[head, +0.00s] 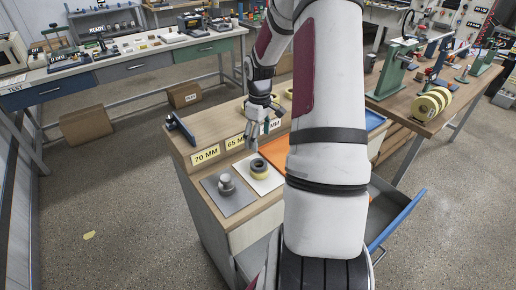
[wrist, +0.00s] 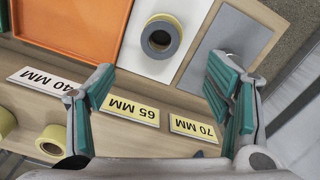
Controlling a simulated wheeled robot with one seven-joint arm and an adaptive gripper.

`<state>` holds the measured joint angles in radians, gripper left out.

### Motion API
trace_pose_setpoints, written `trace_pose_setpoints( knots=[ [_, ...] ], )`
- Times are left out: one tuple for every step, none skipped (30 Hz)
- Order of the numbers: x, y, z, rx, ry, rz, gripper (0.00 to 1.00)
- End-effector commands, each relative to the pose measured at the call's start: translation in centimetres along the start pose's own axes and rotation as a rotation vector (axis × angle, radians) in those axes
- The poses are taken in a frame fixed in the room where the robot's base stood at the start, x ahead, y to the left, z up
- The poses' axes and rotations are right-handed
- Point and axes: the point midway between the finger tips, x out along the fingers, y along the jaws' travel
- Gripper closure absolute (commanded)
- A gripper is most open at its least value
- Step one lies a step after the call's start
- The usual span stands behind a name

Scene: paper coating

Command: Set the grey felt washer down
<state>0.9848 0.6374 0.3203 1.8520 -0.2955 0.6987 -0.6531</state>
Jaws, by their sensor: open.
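A grey ring, which looks like the grey felt washer (wrist: 171,46), lies on top of a yellow roll (wrist: 149,24) around a dark hole. The roll stands on a white mat (wrist: 135,65). In the head view the same roll (head: 262,174) shows with a dark top on the white mat (head: 273,184). My gripper (wrist: 160,78) is open, with its teal-padded fingers wide apart and nothing between them. The roll lies beyond the fingertips in the wrist view, apart from them. In the head view my gripper (head: 258,140) is above the bench, just behind the roll.
A grey mat (head: 239,203) with a metal weight (head: 226,183) lies left of the white mat. An orange tray (wrist: 80,28) lies on its other side. Labels 70 MM (head: 206,154) and 65 MM (wrist: 134,109) line the bench. An open blue drawer (head: 398,221) juts out right.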

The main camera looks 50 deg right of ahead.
Motion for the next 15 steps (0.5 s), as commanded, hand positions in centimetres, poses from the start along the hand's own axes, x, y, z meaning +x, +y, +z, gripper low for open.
trace_pose_setpoints(
  knots=[
    [-0.6, 0.1, -0.1, 0.000, 0.000, 0.002, 0.28],
    [-0.8, 0.0, -0.1, -0.001, 0.001, 0.002, 0.28],
    [-1.1, 0.0, 0.0, -0.001, 0.001, 0.002, 0.28],
    [-1.3, 0.0, -0.1, -0.002, 0.000, 0.002, 0.28],
    [-1.6, -0.1, -0.1, -0.002, 0.000, 0.002, 0.28],
    [-2.0, -0.3, -0.2, -0.003, 0.000, 0.005, 0.28],
    [-2.4, -0.5, -0.3, -0.003, 0.000, 0.010, 0.28],
    [-3.0, -0.9, -0.6, -0.004, 0.001, 0.017, 0.28],
    [-3.9, -1.6, -0.9, -0.005, 0.002, 0.028, 0.28],
    [-4.8, -2.2, -1.2, -0.006, 0.003, 0.039, 0.28],
    [-5.8, -3.0, -1.5, -0.006, 0.005, 0.052, 0.28],
    [-7.3, -4.2, -1.9, -0.005, 0.009, 0.070, 0.28],
    [-8.4, -5.2, -2.2, -0.002, 0.013, 0.084, 0.28],
    [-9.7, -6.3, -2.4, 0.000, 0.019, 0.098, 0.28],
    [-11.2, -7.8, -2.6, 0.005, 0.027, 0.117, 0.28]
  ],
)
